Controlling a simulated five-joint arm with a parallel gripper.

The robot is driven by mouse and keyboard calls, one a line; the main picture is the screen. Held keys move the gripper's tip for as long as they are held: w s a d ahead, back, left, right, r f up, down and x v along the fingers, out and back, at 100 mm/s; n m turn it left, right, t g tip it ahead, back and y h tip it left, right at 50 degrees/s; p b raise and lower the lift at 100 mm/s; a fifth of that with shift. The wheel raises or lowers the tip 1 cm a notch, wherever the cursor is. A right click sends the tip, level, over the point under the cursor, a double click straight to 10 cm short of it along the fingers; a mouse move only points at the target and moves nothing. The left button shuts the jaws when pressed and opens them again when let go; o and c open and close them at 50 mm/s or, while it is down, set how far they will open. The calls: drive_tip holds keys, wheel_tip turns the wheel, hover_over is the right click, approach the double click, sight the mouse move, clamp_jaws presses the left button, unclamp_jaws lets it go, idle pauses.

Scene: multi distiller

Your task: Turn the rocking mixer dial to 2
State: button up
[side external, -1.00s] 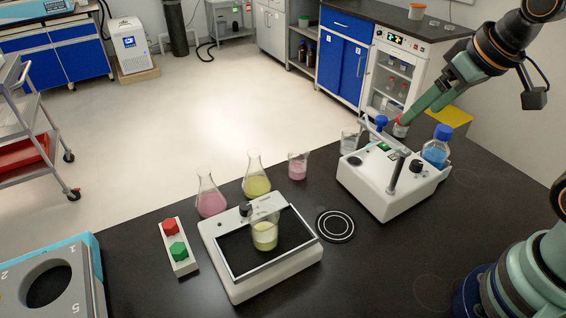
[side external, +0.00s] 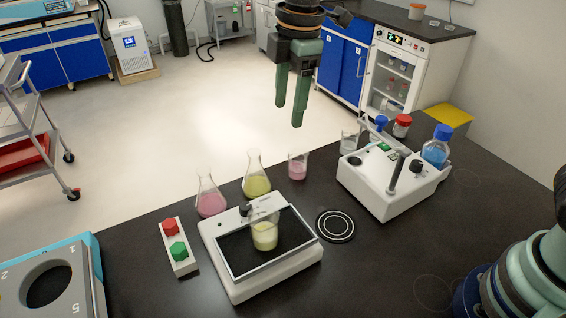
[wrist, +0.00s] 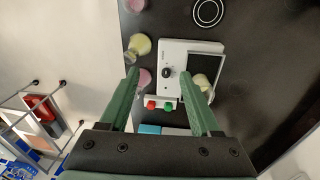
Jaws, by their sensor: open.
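The rocking mixer (side external: 222,268) is a white box with a black tilting platform, and a beaker of yellow liquid (side external: 265,235) stands on it. Its black dial (side external: 245,209) is at the back left of the box; the number it points to is too small to read. In the wrist view the dial (wrist: 167,72) shows between my fingers, further off. My gripper (side external: 289,113) is open and empty, pointing down, high above and behind the flasks, apart from the mixer.
Flasks with pink (side external: 211,203) and yellow (side external: 257,186) liquid stand behind the mixer, with a pink beaker (side external: 298,167) to their right. A red and green button box (side external: 180,262) is left of the mixer. A white device (side external: 385,190) and bottles stand right.

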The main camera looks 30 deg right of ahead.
sight(245, 206)
drive_tip(key=a+f+n+g, duration=0.1)
drive_tip(key=a+f+n, duration=0.6)
drive_tip(key=a, duration=0.3)
drive_tip(key=shift+h, duration=0.4)
wheel_tip(245, 206, down, 12)
drive_tip(key=shift+w+f, duration=0.1)
drive_tip(key=shift+f, duration=0.1)
clamp_jaws()
